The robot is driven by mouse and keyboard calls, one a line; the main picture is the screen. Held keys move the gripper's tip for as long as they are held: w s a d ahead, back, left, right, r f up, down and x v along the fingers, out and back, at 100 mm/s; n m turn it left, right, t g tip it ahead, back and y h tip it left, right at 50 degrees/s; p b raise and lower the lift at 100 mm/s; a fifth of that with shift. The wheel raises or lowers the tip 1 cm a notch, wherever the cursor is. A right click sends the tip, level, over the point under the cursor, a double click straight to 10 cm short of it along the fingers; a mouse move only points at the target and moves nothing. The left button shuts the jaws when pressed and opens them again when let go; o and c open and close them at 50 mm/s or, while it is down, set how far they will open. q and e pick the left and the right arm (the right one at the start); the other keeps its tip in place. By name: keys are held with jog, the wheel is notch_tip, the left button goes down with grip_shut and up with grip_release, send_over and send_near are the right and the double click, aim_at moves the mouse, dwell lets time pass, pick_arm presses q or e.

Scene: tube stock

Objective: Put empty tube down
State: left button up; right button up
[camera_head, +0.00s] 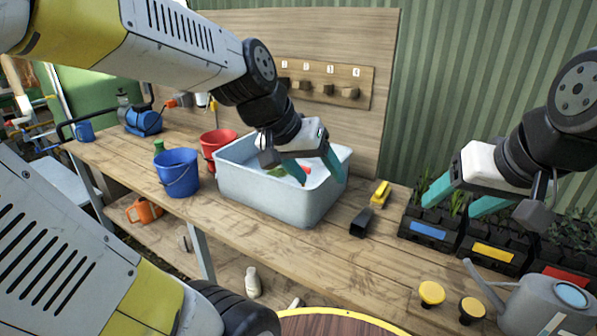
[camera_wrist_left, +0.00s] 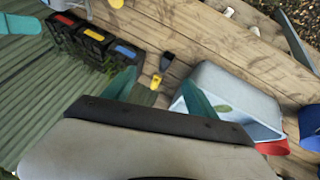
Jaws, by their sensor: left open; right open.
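A small dark tube-like piece (camera_head: 361,222), which looks like the empty tube, lies on the wooden bench to the right of a pale basin (camera_head: 262,190). It also shows in the left wrist view (camera_wrist_left: 167,61). My left gripper (camera_head: 320,182) is open over the basin's right part, its teal fingers apart with nothing seen between them. In the left wrist view its fingers (camera_wrist_left: 157,84) are spread. My right gripper (camera_head: 452,207) is open over the black seedling trays (camera_head: 430,242), with nothing seen between its fingers.
A yellow-handled item (camera_head: 380,193) lies behind the dark piece. Blue (camera_head: 177,173) and red (camera_head: 211,143) buckets stand left of the basin. Two yellow-topped knobs (camera_head: 432,292) and a grey watering can (camera_head: 540,303) are at front right. The bench front of the basin is clear.

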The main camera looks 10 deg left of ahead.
pick_arm(q)
jog(key=s+a+r+n+t+y, duration=0.1)
jog(key=s+a+y, duration=0.1)
jog(key=s+a, duration=0.2)
jog(key=s, duration=0.2)
jog(key=shift+s+a+r, duration=0.35)
jog(key=shift+r, duration=0.05)
pick_arm(e)
jog(key=shift+c, duration=0.2)
dwell(0.6)
